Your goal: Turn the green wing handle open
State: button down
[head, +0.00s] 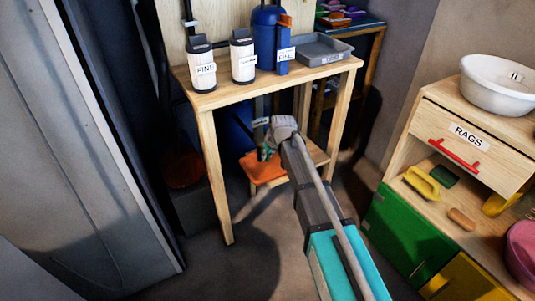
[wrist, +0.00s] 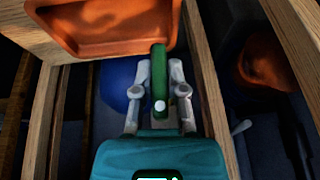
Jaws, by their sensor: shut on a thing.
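The green wing handle (wrist: 158,68) is in the middle of the wrist view, its long side running up and down the picture. My gripper (wrist: 160,92) has one grey finger on each side of it and is shut on it. A round white spot shows on the near end of the handle. In the head view my gripper (head: 268,148) is under the wooden table, and only a small bit of green shows at its tip. The fitting behind the handle is mostly hidden, so I cannot tell how far it is turned.
An orange tray (wrist: 110,28) lies close beyond the handle; it also shows on the table's low shelf (head: 262,172). Wooden legs (wrist: 207,100) stand close to my gripper. Labelled bottles (head: 201,66) stand on the tabletop (head: 215,97). A rags cabinet (head: 405,150) is at the right.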

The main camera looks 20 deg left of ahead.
jog(key=shift+t+h, duration=0.3)
jog(key=shift+h, duration=0.1)
jog(key=c, duration=0.7)
grip_release()
jog(key=shift+y, duration=0.4)
